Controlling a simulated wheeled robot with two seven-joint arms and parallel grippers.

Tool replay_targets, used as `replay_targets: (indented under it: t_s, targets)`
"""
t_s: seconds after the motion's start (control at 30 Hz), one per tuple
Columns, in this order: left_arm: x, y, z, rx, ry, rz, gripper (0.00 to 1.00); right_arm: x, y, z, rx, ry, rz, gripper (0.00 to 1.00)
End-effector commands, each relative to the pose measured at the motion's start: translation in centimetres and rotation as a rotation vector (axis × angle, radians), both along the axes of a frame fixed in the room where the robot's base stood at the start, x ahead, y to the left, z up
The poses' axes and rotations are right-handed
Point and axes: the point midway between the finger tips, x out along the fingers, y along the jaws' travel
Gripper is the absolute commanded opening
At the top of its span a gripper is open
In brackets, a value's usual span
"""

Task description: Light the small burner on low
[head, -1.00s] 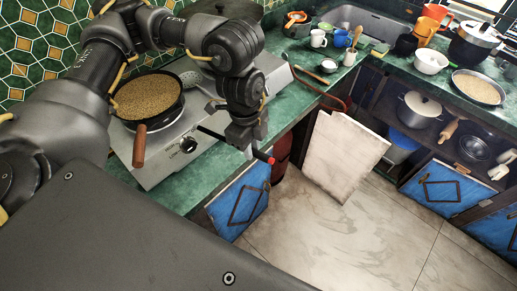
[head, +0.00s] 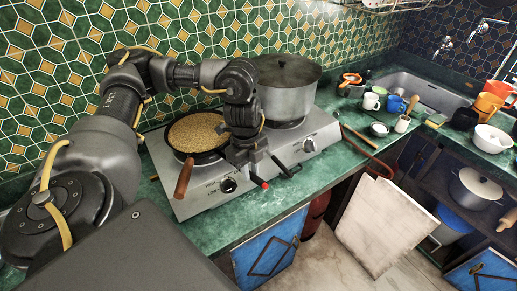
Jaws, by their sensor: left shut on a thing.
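A steel two-burner hotplate (head: 198,207) stands on the green counter. A pan of yellowish grains (head: 197,132) sits on its left burner and a large lidded pot (head: 287,88) on its right; both hide the burners, and no flame shows. The left knob (head: 229,185) and right knob (head: 308,146) are on the front. My left gripper (head: 250,161) is low over the front, between the knobs, shut on a thin dark stick with a red end (head: 264,184), apparently a lighter. The stick is partly hidden by the gripper. My right gripper is out of view.
The pan's wooden handle (head: 184,178) juts over the hotplate's front left. Mugs (head: 371,101) and small jars stand to the right before the sink (head: 418,92). A pale board (head: 380,222) leans below the counter. Counter right of the hotplate has some free room.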

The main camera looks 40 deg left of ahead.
Motion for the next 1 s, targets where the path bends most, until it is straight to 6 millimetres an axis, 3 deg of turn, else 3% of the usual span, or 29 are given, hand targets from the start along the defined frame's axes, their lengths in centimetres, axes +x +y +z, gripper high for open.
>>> replay_targets:
  t_s: [1.0]
  targets:
    - [0.2,1.8,-0.2,0.0,0.0,0.001,0.0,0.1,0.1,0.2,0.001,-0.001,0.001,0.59]
